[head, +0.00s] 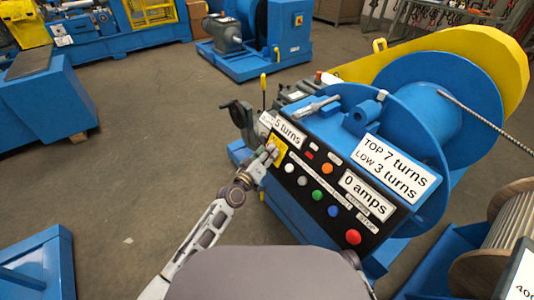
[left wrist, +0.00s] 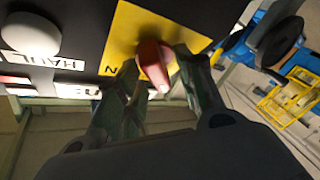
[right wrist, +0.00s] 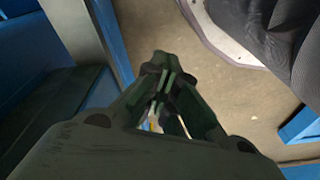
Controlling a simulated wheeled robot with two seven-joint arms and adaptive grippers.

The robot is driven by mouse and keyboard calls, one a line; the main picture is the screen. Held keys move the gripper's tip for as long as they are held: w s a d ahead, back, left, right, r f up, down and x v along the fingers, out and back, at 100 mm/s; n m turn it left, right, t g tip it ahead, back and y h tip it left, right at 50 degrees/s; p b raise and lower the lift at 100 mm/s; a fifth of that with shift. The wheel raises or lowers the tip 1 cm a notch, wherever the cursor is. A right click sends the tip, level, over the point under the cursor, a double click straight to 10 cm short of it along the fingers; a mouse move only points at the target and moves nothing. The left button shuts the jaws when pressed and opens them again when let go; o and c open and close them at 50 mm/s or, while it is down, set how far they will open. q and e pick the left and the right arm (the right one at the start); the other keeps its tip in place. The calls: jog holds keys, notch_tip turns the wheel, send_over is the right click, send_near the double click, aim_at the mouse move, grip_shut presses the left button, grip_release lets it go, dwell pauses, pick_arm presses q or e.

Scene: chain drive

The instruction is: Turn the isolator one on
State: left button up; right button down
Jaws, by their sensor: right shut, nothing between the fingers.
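The isolator is a red knob (left wrist: 152,62) on a yellow plate (left wrist: 125,30) at the left end of the black control panel (head: 300,180). In the head view the yellow plate (head: 279,148) shows, but my left gripper (head: 269,153) largely hides the knob. In the left wrist view the fingers of my left gripper (left wrist: 156,70) stand close on both sides of the knob and appear closed on it. Lettering ending in "N" beside it is partly covered. My right gripper (right wrist: 162,75) is shut and empty, low and away from the panel.
White, orange, green, blue and red buttons (head: 353,237) line the panel. Signs read "5 turns", "0 amps" and "TOP 7 turns LOW 3 turns" (head: 397,168). A blue winch drum (head: 430,95) stands behind. Open floor (head: 150,130) lies to the left, with blue machines around it.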

pick_arm(q)
jog(key=shift+c, duration=0.4)
grip_shut()
